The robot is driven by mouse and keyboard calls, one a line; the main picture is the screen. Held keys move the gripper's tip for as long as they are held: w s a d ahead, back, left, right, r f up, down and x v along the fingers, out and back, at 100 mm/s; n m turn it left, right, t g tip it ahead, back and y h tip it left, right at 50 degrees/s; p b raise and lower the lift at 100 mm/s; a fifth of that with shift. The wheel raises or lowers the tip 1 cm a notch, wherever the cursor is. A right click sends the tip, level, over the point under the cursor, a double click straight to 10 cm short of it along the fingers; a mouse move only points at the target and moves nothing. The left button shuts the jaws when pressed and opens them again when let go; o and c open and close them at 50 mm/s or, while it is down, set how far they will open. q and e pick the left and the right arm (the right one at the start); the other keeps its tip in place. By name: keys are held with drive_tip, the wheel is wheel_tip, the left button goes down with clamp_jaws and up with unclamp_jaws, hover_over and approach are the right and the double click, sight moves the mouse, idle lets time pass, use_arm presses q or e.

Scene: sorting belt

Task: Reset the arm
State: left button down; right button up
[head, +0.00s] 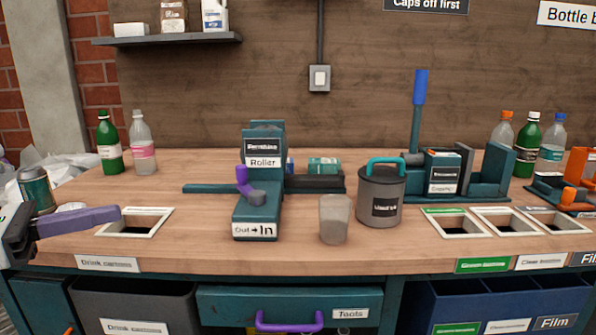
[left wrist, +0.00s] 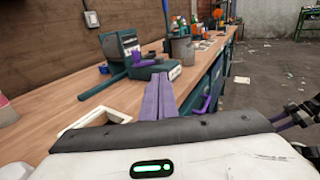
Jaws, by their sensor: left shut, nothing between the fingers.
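My left gripper (head: 112,214) comes in from the left edge of the head view, over the front left of the bench (head: 300,262). Its purple fingers are shut together with nothing between them. They point right, beside the drink-carton hole (head: 137,221). In the left wrist view the shut fingers (left wrist: 160,90) point along the bench toward the roller press (left wrist: 160,68). My right gripper does not show in either view.
The roller press (head: 256,212) stands mid-bench, with a grey cup (head: 334,219) and a lidded used-lid can (head: 380,196) to its right. Bottles (head: 109,146) stand at the back left. A dark green can (head: 37,188) is close behind my left gripper. The purple-handled drawer (head: 289,307) is shut.

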use_arm(q)
drive_tip(key=s+d+f+n+t+y, duration=0.2)
drive_tip(key=s+f+n+y, duration=0.15)
drive_tip(key=f+n, duration=0.95)
drive_tip(key=s+d+f+n+t+y, duration=0.1)
drive_tip(key=s+f+n+t+y, duration=0.2)
drive_tip(key=f+n, duration=1)
drive_tip(key=s+d+f+n+g+y, duration=0.1)
drive_tip(key=s+f+n+g+y, duration=0.8)
drive_tip(key=s+f, duration=1.05)
drive_tip(key=w+d+r+n+t+h, duration=0.1)
drive_tip(key=d+r+n+t+h, duration=0.1)
drive_tip(key=d+n, duration=0.45)
drive_tip(key=d+r+n+t+h, duration=0.2)
drive_tip(key=d+n, duration=0.3)
drive_tip(key=d, duration=0.3)
wheel_tip(320, 180, up, 9)
drive_tip(key=a+m+g+p, duration=0.1)
drive_tip(key=p, duration=1.4)
drive_tip(key=shift+a+f+y+p, duration=0.15)
drive_tip(key=shift+a+y+p, duration=0.1)
drive_tip(key=shift+y+p, duration=0.1)
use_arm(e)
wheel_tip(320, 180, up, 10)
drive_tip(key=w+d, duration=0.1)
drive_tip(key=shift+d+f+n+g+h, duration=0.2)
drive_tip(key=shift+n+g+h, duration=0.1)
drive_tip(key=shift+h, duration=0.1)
